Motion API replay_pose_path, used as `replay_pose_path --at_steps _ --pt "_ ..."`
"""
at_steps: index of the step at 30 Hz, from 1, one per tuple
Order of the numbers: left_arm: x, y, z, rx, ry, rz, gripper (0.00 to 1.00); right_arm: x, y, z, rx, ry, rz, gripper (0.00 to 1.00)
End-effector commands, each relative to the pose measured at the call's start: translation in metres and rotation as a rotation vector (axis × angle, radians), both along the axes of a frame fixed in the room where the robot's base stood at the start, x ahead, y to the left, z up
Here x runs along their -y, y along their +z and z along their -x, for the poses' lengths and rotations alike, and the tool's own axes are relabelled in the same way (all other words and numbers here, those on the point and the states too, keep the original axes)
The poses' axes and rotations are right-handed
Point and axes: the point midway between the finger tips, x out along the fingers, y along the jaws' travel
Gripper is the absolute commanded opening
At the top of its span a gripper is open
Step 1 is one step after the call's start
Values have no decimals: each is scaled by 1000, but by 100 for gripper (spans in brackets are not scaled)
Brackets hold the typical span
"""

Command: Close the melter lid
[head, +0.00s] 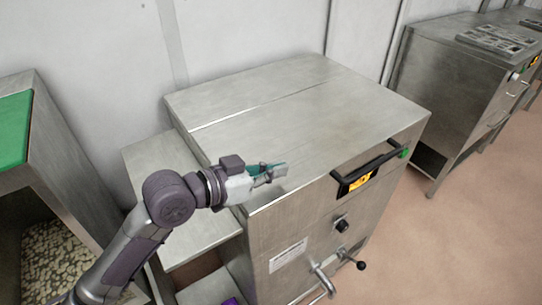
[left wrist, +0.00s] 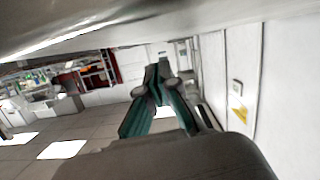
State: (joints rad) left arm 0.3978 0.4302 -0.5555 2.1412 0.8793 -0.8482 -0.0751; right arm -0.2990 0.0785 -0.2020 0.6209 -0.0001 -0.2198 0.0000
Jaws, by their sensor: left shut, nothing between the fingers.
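The melter (head: 290,245) is a brushed-steel box in the middle of the head view. Its lid (head: 310,125) lies flat on top, with a dark bar handle (head: 370,168) along the front edge. I see no clear gap under the lid. My left gripper (head: 274,173) is over the lid's front left part, its fingers shut and empty. Whether it touches the lid I cannot tell. The shut teal fingers (left wrist: 157,75) also show in the left wrist view, which looks upside down, with a steel surface (left wrist: 150,28) along its top. My right gripper is out of view.
A green-topped bench (head: 14,130) stands at the left. A lower steel shelf (head: 160,165) adjoins the melter's left side. A steel cabinet (head: 450,90) with mould plates (head: 497,40) stands at the right. A valve lever (head: 350,258) sticks out in front. The floor at the right is clear.

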Motion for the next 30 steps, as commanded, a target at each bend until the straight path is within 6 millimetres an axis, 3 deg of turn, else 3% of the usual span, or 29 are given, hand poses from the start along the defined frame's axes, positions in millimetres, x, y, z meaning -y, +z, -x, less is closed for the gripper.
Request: replay_pose_path --at_steps 3,10,25,30 --pt "0 -17 1 41 1 -30 0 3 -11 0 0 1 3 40" --pt "0 -28 0 85 1 -58 0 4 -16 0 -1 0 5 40" --pt "0 -35 1 80 0 -72 0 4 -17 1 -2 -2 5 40" --pt "0 -26 0 80 0 -72 0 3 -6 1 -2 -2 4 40"
